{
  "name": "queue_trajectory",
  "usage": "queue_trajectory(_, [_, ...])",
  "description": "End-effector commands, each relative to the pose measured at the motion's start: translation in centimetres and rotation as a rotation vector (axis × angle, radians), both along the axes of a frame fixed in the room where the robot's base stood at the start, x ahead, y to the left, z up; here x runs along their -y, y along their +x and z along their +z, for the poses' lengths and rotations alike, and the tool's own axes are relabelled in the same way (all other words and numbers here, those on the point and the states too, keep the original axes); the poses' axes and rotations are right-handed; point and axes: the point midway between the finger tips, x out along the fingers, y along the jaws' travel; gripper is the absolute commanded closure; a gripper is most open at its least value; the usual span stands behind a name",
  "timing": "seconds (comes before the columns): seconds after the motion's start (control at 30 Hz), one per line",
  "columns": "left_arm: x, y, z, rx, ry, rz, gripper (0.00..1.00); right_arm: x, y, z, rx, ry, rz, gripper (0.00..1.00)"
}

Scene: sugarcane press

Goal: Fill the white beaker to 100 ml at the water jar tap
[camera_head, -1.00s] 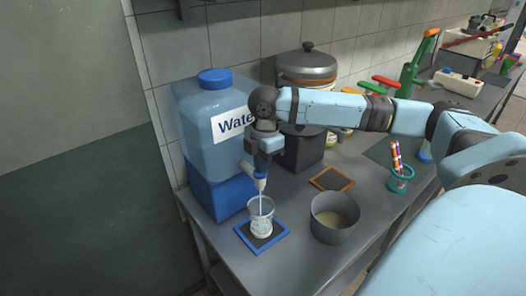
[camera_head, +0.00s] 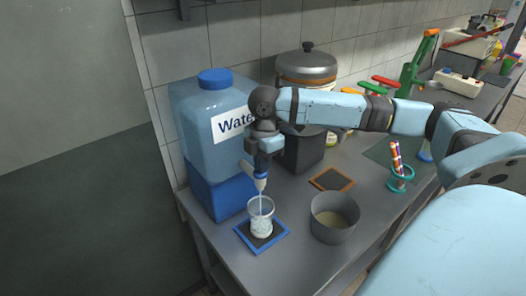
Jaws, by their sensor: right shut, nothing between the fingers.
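The water jar (camera_head: 208,122) is a blue, see-through container with a "Water" label and a blue lid, standing on a blue base at the left of the counter. Its white and blue tap (camera_head: 260,181) points down at the front. The white beaker (camera_head: 261,227) stands upright on a blue-edged dark mat (camera_head: 245,233) below the tap. A thin stream shows between tap and beaker; the water level is too small to read. My right gripper (camera_head: 262,165) is shut and empty, right at the top of the tap. My left gripper is out of view.
A grey pot (camera_head: 334,224) with pale contents stands right of the beaker. Behind it lies a brown-edged mat (camera_head: 331,179). A teal holder (camera_head: 400,181) with colored sticks stands further right. A dark box (camera_head: 304,150) and a lidded steel pot (camera_head: 307,66) stand behind my arm.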

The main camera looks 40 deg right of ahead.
Motion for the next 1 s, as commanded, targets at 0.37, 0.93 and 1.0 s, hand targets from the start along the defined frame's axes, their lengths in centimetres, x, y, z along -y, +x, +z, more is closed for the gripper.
queue_trajectory(0.37, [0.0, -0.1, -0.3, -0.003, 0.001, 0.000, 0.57, -0.4, -0.5, -0.9, -0.021, 0.004, 0.007, 1.00])
queue_trajectory(0.93, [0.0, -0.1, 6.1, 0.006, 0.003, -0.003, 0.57, -0.6, 0.2, 5.5, 0.002, 0.002, -0.001, 1.00])
queue_trajectory(1.0, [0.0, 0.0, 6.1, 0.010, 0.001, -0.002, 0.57, -0.4, 0.3, 7.2, 0.004, 0.001, -0.001, 1.00])
